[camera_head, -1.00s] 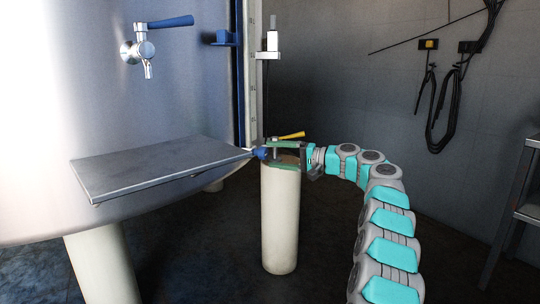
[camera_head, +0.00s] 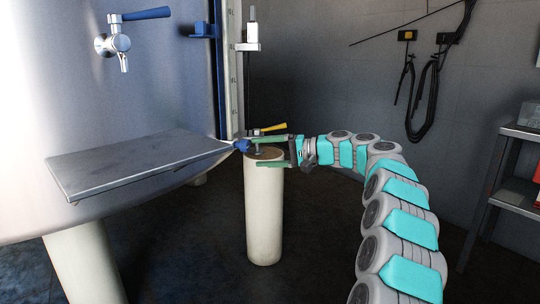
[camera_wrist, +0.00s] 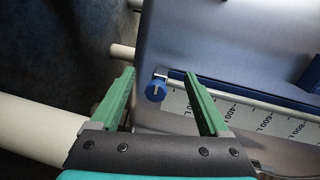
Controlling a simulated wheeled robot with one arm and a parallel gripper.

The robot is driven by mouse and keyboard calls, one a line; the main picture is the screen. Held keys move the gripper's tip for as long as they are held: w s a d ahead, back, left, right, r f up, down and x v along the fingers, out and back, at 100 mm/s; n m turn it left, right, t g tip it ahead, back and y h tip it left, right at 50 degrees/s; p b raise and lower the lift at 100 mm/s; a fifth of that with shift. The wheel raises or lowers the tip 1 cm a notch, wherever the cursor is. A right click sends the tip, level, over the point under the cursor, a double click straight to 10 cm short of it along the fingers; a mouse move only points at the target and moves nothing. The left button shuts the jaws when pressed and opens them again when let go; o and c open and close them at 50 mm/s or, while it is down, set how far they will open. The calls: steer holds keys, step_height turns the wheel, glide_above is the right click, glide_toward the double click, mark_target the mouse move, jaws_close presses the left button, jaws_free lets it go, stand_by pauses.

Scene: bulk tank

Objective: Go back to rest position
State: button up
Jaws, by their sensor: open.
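My gripper (camera_head: 262,151) is at the end of my grey and turquoise arm, beside the tank. Its two green fingers are apart, with nothing seen held between them. In the head view they show in front of the top of a pale post (camera_head: 263,215). A blue knob (camera_head: 242,146) is just left of the fingertips, near the tray's right corner. In the wrist view, the open gripper (camera_wrist: 160,76) has its fingers on either side of the blue knob (camera_wrist: 155,91) in the picture. I cannot tell the exact gap.
The metal tank (camera_head: 50,90) has a blue-handled tap (camera_head: 118,35) and a grey tray (camera_head: 135,165) at left. A yellow lever (camera_head: 268,128) is just behind the fingers. A metal shelf (camera_head: 510,200) stands at right. Cables (camera_head: 425,100) hang on the wall. Dark floor lies between.

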steer(key=s+a+f+n+g+h, duration=0.1)
steer(key=s+a+f+g+h, duration=0.2)
steer(key=s, duration=1.1)
steer(key=s+f+n+g+h, duration=0.15)
steer(key=s+f+h, duration=0.35)
steer(key=s, duration=0.9)
steer(key=s+d+f+g+h, duration=0.1)
steer(key=s+d+f+h, duration=0.2)
steer(key=s+d+f, duration=0.45)
steer(key=s+d+f+h, duration=0.25)
steer(key=s+d, duration=0.25)
steer(key=s, duration=0.6)
steer(key=s+d+f+g+h, duration=0.1)
steer(key=s+d+f+h, duration=0.1)
steer(key=s+d+f, duration=0.65)
step_height(320, 180, up, 16)
steer(key=s+a+p, duration=0.1)
steer(key=s+p, duration=0.1)
steer(key=p, duration=1.1)
steer(key=shift+a+r+m+p, duration=0.2)
steer(key=shift+r+m+p, duration=0.05)
steer(key=shift+m+p, duration=0.1)
